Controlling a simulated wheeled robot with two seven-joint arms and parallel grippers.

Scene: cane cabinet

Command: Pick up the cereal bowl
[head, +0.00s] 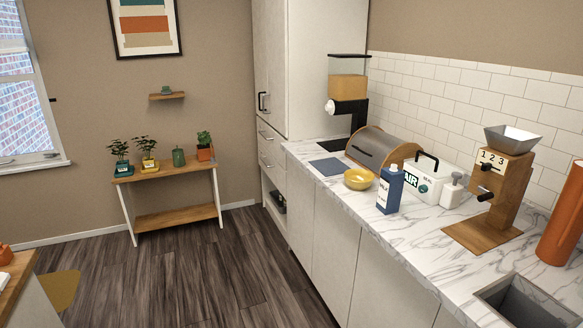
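A small yellow bowl (358,179), which looks like the cereal bowl, sits upright on the white marble counter (400,234) near its front edge. It stands just left of a blue carton (390,189) and in front of a bread bin with a grey curved lid (376,147). I cannot make out what, if anything, is in the bowl. Neither of my grippers shows in the head view.
A blue-grey mat (329,167) lies left of the bowl. A cereal dispenser (347,90), white box (427,178), soap bottle (452,190), wooden grinder (497,195) and sink (525,300) line the counter. The dark wood floor (215,275) before the cabinets is clear.

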